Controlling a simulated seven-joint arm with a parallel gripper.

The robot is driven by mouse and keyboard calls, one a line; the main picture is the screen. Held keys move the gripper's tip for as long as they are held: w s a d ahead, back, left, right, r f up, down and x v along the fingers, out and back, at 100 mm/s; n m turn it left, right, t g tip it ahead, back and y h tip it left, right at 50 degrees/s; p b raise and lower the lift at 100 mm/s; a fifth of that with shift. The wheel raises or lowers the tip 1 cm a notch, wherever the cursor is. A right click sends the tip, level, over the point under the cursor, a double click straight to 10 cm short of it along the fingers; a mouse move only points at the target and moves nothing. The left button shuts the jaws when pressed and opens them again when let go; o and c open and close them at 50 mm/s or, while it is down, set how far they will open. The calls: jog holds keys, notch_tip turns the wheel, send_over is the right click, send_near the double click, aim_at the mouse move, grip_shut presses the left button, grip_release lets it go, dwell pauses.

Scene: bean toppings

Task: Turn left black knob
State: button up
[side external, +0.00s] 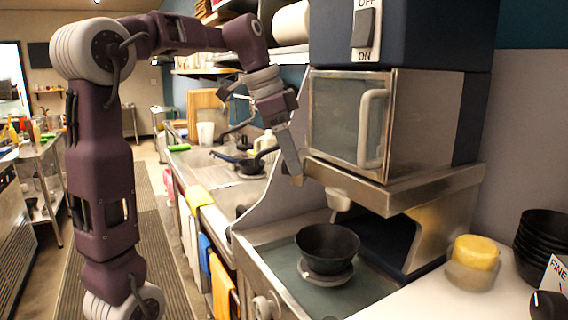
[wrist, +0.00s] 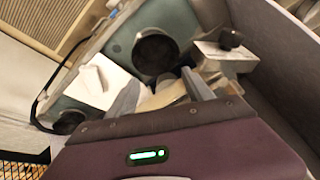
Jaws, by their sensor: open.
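A black knob (side external: 548,305) shows at the lower right corner of the side view, partly cut off, beside a white label reading FINE. A black knob (wrist: 230,39) on a pale block shows in the wrist view; I cannot tell whether it is the same one, or which is the left knob. My gripper (side external: 296,180) points down in front of the steel machine's left side, well away from the knob at the corner. In the wrist view my gripper (wrist: 160,92) has its two fingers apart, with nothing visibly held.
A machine with a glass door (side external: 345,115) and an ON/OFF switch (side external: 364,28) stands at centre right. A black bowl (side external: 327,246) sits on a round stand below its spout. A yellow-lidded jar (side external: 474,252) and stacked black bowls (side external: 545,240) stand at right.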

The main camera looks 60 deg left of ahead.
jog(key=w+a+m+h, duration=0.1)
jog(key=w+a+m, duration=0.2)
jog(key=a, duration=1.1)
jog(key=shift+m, duration=0.3)
jog(key=x, duration=0.7)
jog(key=shift+w+a+r, duration=0.15)
jog(key=shift+w+a, duration=0.05)
jog(key=shift+w, duration=0.1)
jog(key=shift+c, duration=0.4)
